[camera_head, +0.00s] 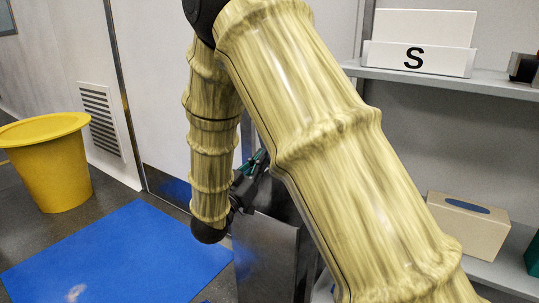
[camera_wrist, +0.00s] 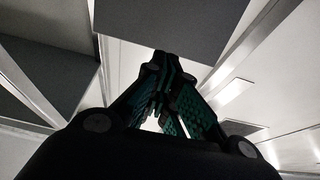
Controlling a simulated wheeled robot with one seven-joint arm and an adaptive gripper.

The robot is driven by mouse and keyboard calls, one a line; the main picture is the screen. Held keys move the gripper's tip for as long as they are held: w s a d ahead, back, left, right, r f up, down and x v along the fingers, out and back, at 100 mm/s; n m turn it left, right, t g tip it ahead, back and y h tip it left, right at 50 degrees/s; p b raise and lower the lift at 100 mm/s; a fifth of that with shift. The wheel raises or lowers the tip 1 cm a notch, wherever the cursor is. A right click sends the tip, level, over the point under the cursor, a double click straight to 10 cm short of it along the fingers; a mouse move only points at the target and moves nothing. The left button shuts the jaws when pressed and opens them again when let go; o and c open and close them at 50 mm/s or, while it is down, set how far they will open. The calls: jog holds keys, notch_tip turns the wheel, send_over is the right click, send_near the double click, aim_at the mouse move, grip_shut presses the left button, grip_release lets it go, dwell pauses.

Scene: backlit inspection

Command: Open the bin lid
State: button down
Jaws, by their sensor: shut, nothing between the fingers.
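A grey metal bin (camera_head: 262,262) stands low in the middle of the head view, partly hidden behind my arm. A dark panel rises at its back right, mostly covered by my arm; I cannot tell whether it is the lid. My gripper (camera_head: 256,160), black with teal finger pads, points up just above and behind the bin's left side. In the wrist view my gripper (camera_wrist: 167,62) has its fingers together and empty. A flat dark grey panel (camera_wrist: 178,22) lies beyond the fingertips; I cannot tell whether they touch it.
A yellow round bin (camera_head: 48,165) stands at the left. A blue mat (camera_head: 120,258) covers the floor before it. At the right, shelves (camera_head: 440,82) hold a white box marked S (camera_head: 418,58) and a tissue box (camera_head: 468,226).

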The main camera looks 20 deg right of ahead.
jog(key=b+x, duration=0.5)
jog(key=x, duration=0.8)
jog(key=shift+r, duration=0.1)
